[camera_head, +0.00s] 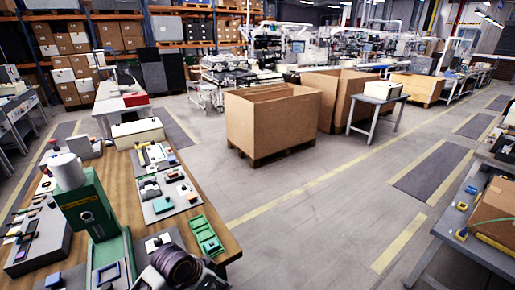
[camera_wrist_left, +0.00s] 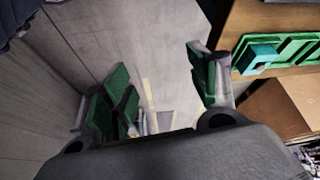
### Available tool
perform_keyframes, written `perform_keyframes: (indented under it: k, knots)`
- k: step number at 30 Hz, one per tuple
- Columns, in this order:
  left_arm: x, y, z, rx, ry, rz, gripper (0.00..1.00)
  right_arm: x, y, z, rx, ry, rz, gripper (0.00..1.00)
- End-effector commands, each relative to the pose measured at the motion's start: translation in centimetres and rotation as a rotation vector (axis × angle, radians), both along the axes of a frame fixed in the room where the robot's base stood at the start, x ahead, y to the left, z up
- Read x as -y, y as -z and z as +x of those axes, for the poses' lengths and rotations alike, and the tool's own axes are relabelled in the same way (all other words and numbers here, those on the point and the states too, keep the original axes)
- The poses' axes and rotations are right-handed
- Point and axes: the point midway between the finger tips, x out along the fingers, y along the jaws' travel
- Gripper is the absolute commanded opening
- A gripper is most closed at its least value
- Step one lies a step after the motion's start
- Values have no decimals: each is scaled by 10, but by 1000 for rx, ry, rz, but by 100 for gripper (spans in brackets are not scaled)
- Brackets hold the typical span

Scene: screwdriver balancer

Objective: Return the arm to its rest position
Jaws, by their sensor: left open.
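My left gripper (camera_wrist_left: 163,92) is open and empty in the left wrist view, its two green-padded fingers wide apart. Grey floor shows between and beyond the fingers. A green tray (camera_wrist_left: 300,44) with a teal piece (camera_wrist_left: 262,57) lies on the wooden bench at the right of that view, beside the right-hand finger and apart from the space between the fingers. In the head view the green tray (camera_head: 207,236) lies at the bench's near right edge. A dark ribbed part of my arm shows at the bottom; fingertips cannot be made out there. My right gripper is not in view.
The wooden bench (camera_head: 219,213) carries a green machine (camera_head: 88,208) and several small parts on grey mats. Large cardboard boxes (camera_head: 270,120) stand on the floor beyond. Another table with a carton (camera_head: 497,212) is at the right. The floor (camera_head: 310,205) between is clear.

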Motion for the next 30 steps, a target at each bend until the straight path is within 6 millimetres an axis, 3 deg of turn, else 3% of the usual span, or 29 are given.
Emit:
perform_keyframes:
  k: [11, 30]
  knots:
    - [-16, 8, -42, -21, -180, 2, 60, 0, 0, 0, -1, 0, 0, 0]
    - [-73, 14, -105, -73, -488, 75, 60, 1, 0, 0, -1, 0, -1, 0]
